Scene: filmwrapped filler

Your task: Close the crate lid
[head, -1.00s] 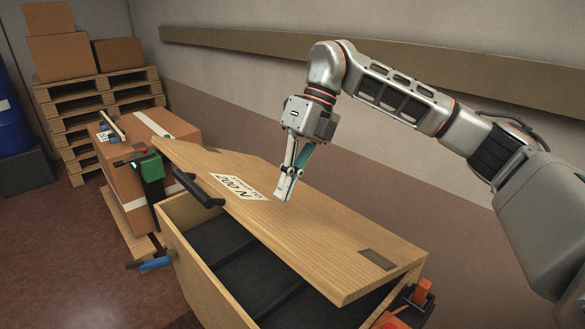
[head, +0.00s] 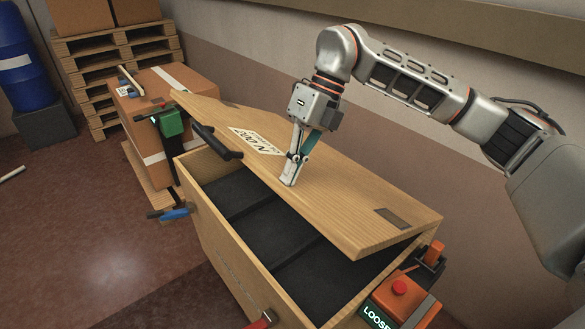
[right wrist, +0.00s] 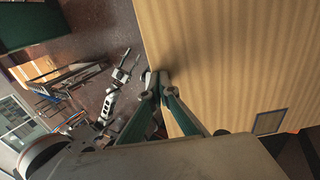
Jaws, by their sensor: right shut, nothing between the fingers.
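The wooden crate (head: 222,238) stands in the middle of the head view with a dark lined interior. Its wooden lid (head: 345,205) is partly open, tilted above the front wall, leaving a gap at the front. The lid bears a white label (head: 257,141) and a black handle (head: 217,141) on its front edge. My right gripper (head: 289,182) is shut and empty, fingers pointing down at the lid's top near its front edge; I cannot tell whether they touch it. The right wrist view shows the closed fingertips (right wrist: 160,82) by the lid's edge (right wrist: 215,60).
An orange box with a red button (head: 399,287) is at the crate's right end. A blue-handled part (head: 175,213) sticks out at the left. A strapped carton (head: 150,100), stacked pallets (head: 115,70) and a blue barrel (head: 22,60) stand behind. Floor at left is mostly clear.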

